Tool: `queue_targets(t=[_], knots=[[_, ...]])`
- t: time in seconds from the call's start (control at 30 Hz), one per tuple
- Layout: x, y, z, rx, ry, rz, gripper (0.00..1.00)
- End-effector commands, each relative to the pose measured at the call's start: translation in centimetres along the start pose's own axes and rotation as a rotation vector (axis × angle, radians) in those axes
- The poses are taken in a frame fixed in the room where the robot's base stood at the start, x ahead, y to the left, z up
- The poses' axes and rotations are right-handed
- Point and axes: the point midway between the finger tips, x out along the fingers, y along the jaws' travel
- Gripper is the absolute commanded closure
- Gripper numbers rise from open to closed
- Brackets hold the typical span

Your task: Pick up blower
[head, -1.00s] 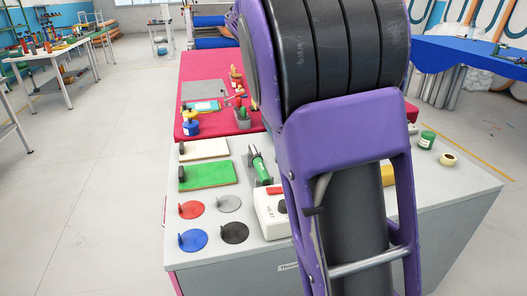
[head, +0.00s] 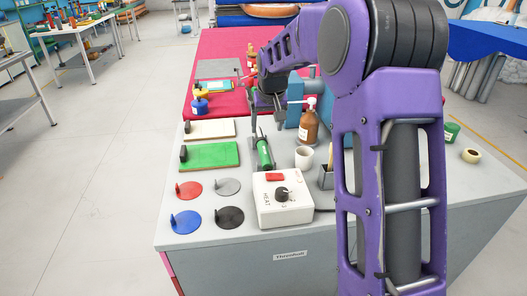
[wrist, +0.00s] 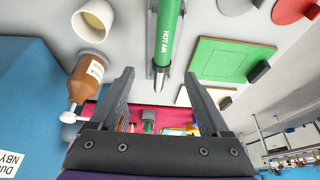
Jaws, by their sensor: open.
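The blower is a green hot-air tool marked "HOT AIR" with a grey nozzle; it shows in the head view (head: 265,153), just behind the white heat box, and at the top middle of the wrist view (wrist: 168,35). My gripper (head: 266,128) is over the nozzle end of the blower in the head view. In the wrist view my gripper (wrist: 158,75) is open, and the nozzle tip appears between its two fingertips. Nothing is held. I cannot tell how high the fingers are above the blower.
A white heat box (head: 283,200) stands in front of the blower. A brown pump bottle (head: 309,124), a white cup (head: 304,157) and a grey brush holder (head: 326,177) stand to its right. A green board (head: 209,156), a white board (head: 209,129) and coloured discs lie left.

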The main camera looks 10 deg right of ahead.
Motion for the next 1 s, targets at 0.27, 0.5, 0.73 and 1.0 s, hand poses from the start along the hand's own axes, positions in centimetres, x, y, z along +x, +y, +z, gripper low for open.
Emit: queue_targets(t=[0.27, 0.5, 0.73, 1.0], knots=[[5.4, 0.0, 0.0, 0.001, -0.001, 0.0, 0.2], [7.0, -0.1, 0.0, 0.001, -0.001, 0.0, 0.2], [10.4, -0.6, -0.2, 0.002, -0.002, 0.001, 0.2], [11.6, -0.6, -0.3, 0.002, 0.001, 0.001, 0.2]])
